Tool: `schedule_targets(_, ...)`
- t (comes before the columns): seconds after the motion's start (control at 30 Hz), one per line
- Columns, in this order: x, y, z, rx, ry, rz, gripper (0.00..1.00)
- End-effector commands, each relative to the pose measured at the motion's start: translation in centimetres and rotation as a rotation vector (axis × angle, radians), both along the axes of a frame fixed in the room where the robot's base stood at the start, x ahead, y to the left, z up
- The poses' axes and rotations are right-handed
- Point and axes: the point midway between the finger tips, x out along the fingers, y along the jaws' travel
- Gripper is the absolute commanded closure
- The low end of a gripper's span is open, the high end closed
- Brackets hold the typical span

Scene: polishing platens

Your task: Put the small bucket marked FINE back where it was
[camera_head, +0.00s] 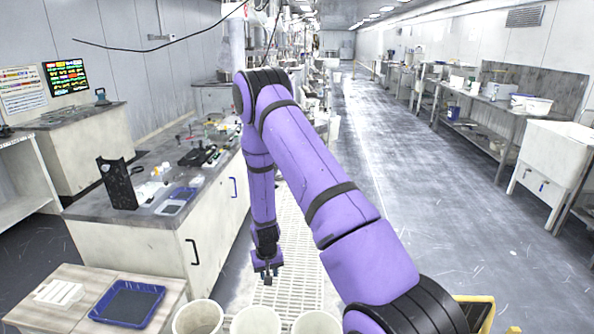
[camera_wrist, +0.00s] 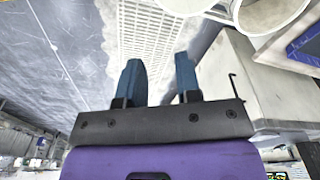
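Three white round buckets stand in a row at the bottom edge of the head view: a left one (camera_head: 198,317), a middle one (camera_head: 256,320) and a right one (camera_head: 317,323). They are cut off by the frame, and no FINE marking is readable on any of them. My gripper (camera_head: 267,277) hangs pointing down over the floor grating, beyond the buckets. In the wrist view my gripper (camera_wrist: 160,78) has its two blue-grey fingers apart with nothing between them. Parts of white buckets (camera_wrist: 268,14) show at the top of that view.
A wooden-topped table (camera_head: 95,283) at the lower left holds a blue tray (camera_head: 128,303) and a white rack (camera_head: 59,293). A cabinet bench (camera_head: 170,240) with tools stands left of my arm. The aisle floor (camera_head: 440,230) at right is clear; a yellow object (camera_head: 478,312) is at the bottom.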

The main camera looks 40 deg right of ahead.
Motion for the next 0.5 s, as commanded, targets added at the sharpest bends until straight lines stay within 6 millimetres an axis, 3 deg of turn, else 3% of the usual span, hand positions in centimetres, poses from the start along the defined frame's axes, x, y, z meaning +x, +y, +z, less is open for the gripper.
schedule_targets(0.03,0.6,0.2,1.9,0.0,-0.014,0.009,0.68)
schedule_targets(0.23,1.7,1.4,8.4,0.006,-0.048,0.041,0.68)
schedule_targets(0.5,1.8,3.1,17.0,0.011,-0.092,0.086,0.68)
